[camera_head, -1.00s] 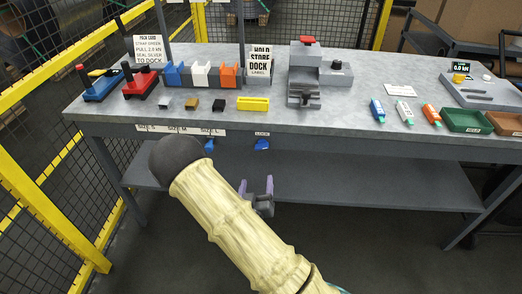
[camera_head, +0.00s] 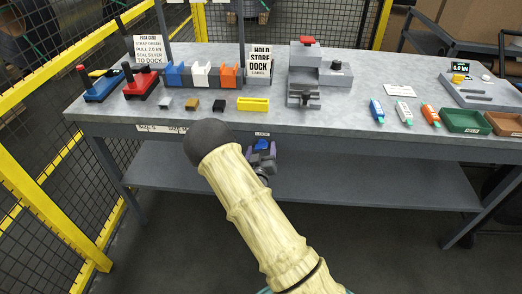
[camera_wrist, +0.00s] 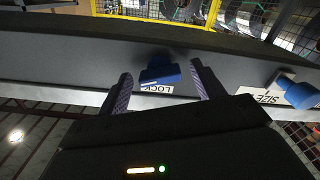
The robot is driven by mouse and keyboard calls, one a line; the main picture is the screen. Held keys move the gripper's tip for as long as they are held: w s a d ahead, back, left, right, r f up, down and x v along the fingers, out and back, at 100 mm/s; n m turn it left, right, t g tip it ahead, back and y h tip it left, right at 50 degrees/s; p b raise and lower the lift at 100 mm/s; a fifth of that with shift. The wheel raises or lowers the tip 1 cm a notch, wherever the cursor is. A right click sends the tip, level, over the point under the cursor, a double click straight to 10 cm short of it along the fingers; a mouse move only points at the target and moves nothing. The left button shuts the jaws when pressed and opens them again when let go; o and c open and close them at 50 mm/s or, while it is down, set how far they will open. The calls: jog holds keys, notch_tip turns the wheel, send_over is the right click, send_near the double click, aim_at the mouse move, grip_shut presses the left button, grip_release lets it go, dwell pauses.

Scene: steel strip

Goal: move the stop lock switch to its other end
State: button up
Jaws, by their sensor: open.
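The stop lock switch is a blue lever or knob (camera_wrist: 160,72) on the table's front edge, by a white LOCK label (camera_wrist: 158,89). In the head view the blue switch (camera_head: 261,145) shows just under that label, partly hidden by my gripper. My gripper (camera_wrist: 161,76) is open, with one finger on each side of the blue switch and a visible gap to it. It also shows in the head view (camera_head: 262,150) in front of the table edge. Whether a finger touches the switch cannot be told. The end to which the switch is set is unclear.
A second blue knob (camera_wrist: 297,92) sits by the SIZE label on the same edge. On the tabletop stand a yellow tray (camera_head: 253,104), a grey press with a red knob (camera_head: 307,41) and coloured bins. A lower shelf (camera_head: 380,188) lies beneath the edge.

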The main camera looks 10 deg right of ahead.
jog(key=c, duration=1)
jog(key=shift+n, duration=0.3)
jog(key=n, duration=0.6)
jog(key=shift+a+n, duration=0.1)
jog(key=shift+n, duration=0.3)
jog(key=n, duration=0.6)
jog(key=shift+n, duration=0.3)
